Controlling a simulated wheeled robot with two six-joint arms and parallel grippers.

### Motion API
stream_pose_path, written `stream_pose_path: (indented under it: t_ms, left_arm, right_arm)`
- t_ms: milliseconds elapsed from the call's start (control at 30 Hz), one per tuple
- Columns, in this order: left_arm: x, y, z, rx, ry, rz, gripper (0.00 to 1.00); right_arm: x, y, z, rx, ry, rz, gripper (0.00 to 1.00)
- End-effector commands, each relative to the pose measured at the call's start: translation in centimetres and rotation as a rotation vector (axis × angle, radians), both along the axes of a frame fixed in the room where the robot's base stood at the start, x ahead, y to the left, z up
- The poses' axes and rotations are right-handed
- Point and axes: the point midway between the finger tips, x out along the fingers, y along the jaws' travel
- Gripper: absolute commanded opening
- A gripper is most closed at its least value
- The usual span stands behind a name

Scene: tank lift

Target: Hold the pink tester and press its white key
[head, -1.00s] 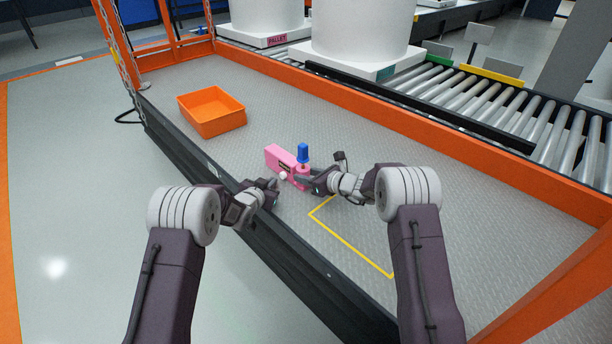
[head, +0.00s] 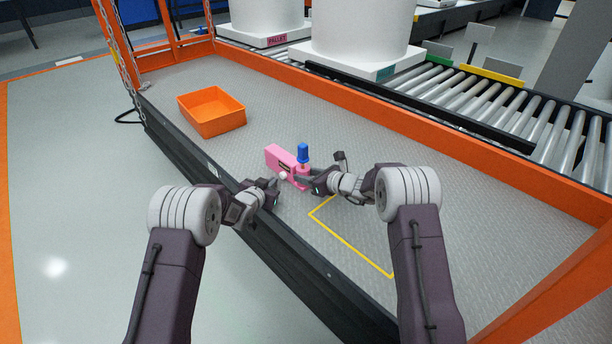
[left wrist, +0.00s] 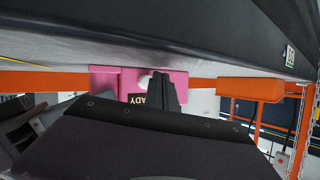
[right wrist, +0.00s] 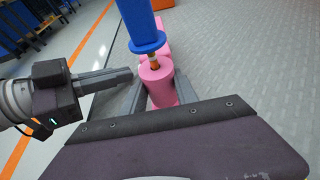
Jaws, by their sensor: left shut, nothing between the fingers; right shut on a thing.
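The pink tester (head: 281,158) is a box with a round pink grip and a blue top piece (head: 303,152). My right gripper (head: 307,181) is shut on its grip; the right wrist view shows the fingers on both sides of the pink cylinder (right wrist: 157,84). The white key (head: 283,176) is on the side facing me; it also shows in the left wrist view (left wrist: 144,82). My left gripper (head: 277,181) is shut and empty, its tips right at the key. I cannot tell if they touch.
An orange bin (head: 212,111) stands on the grey platform at the left. A yellow outline (head: 350,246) marks the platform floor at right. The platform's dark front edge (head: 290,262) runs beneath my left gripper. White tanks on pallets (head: 360,62) and a roller conveyor stand behind.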

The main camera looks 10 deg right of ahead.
Motion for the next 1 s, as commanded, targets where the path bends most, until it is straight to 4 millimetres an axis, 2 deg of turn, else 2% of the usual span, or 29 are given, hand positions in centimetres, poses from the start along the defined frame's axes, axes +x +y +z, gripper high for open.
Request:
stream_pose_path:
  t_ms: [167,1000]
  left_arm:
    - [0.41,-0.62,0.01,0.0,0.0,-0.001,0.0]
    - [0.83,-1.1,0.01,0.0,0.0,0.0,0.0]
  right_arm:
    - [0.01,-0.02,0.01,0.0,0.0,0.0,0.0]
    - [0.01,-0.02,0.01,0.0,0.0,0.0,0.0]
